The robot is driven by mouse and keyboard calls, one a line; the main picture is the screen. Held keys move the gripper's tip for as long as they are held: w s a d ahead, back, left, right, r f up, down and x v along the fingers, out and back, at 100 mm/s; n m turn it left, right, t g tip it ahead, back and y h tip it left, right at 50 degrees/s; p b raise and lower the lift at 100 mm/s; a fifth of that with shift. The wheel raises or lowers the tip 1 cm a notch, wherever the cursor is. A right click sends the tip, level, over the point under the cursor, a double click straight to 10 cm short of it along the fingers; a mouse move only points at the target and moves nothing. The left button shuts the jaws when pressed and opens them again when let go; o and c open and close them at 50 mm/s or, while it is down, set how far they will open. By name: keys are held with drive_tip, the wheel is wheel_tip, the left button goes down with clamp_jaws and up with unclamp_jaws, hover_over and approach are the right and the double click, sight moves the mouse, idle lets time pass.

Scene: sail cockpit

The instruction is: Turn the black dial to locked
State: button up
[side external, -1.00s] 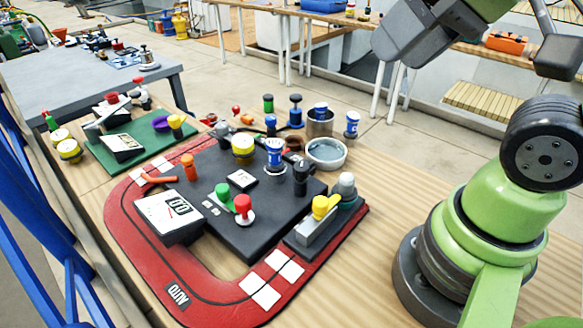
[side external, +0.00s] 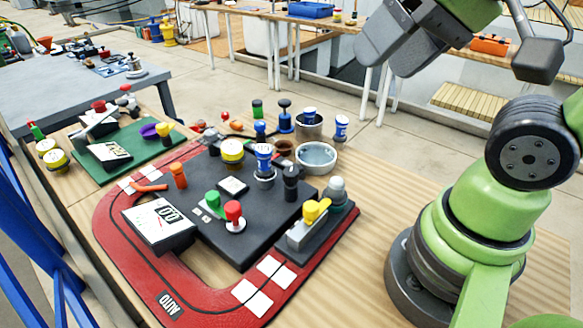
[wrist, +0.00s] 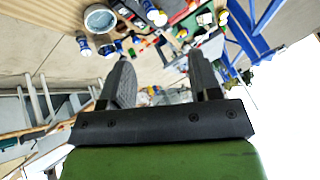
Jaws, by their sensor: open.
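The black dial (side external: 291,183) stands upright on the dark panel (side external: 258,240), near its right edge, beside a blue-topped knob (side external: 264,160). Its pointer setting is too small to read. My gripper (wrist: 160,60) is open and empty, with its two dark fingers wide apart in the wrist view. In the side external view it is high at the top right, well away from the dial and touching nothing on the table. I cannot pick out the dial for certain in the wrist view.
A red mat (side external: 120,245) borders the panel. Cups and a round bowl (side external: 316,157) stand behind. The wood between panel and my base is clear.

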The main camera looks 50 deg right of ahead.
drive_tip(key=w+f+m+g+h, duration=0.1)
drive_tip(key=w+f+m+g, duration=0.25)
drive_tip(key=w, duration=0.45)
drive_tip(key=m+g+h, duration=0.1)
drive_tip(key=m+g, duration=0.1)
drive_tip(key=g, duration=0.2)
approach(291, 171)
drive_tip(key=f, duration=0.9)
drive_tip(key=shift+s+f, duration=0.2)
drive_tip(key=c, duration=0.9)
